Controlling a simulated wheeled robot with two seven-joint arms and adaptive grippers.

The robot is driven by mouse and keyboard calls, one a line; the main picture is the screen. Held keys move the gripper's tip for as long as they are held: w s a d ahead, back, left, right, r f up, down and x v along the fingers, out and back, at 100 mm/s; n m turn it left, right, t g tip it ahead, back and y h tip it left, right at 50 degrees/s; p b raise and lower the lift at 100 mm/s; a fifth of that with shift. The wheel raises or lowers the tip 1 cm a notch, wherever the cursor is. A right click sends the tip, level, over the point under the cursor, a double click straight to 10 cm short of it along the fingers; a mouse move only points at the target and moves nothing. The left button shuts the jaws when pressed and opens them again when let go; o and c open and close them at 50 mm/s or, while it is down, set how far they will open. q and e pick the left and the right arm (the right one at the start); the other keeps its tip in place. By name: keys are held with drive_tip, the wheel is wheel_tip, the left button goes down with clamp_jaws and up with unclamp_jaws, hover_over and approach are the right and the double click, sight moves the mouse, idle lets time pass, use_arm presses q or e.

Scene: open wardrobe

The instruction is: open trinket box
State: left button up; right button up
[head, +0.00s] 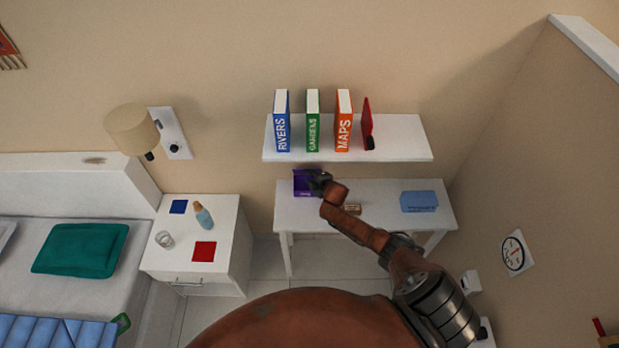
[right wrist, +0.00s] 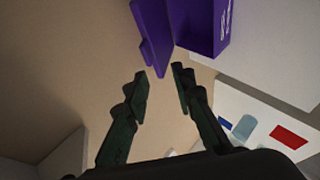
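A purple box (head: 303,183) stands at the left back of the white desk, below the shelf. In the right wrist view its body (right wrist: 207,28) carries pale lettering, and a flat purple panel (right wrist: 152,38) like a lid stands out from it at an angle. My right gripper (head: 320,182) is at the box's right side in the head view. In the right wrist view its two fingers (right wrist: 160,73) are apart, with the panel's near end between or just beyond the tips. I cannot tell if they touch it. My left gripper is out of view.
A blue box (head: 419,201) sits on the right of the desk (head: 380,200); a small brown item (head: 352,209) lies near my arm. The shelf (head: 405,145) above holds three books and a red object (head: 367,128). A nightstand (head: 222,232) stands left, with a gap between.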

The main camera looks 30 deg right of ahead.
drive_tip(key=v, duration=1.2)
drive_tip(key=shift+c, duration=0.4)
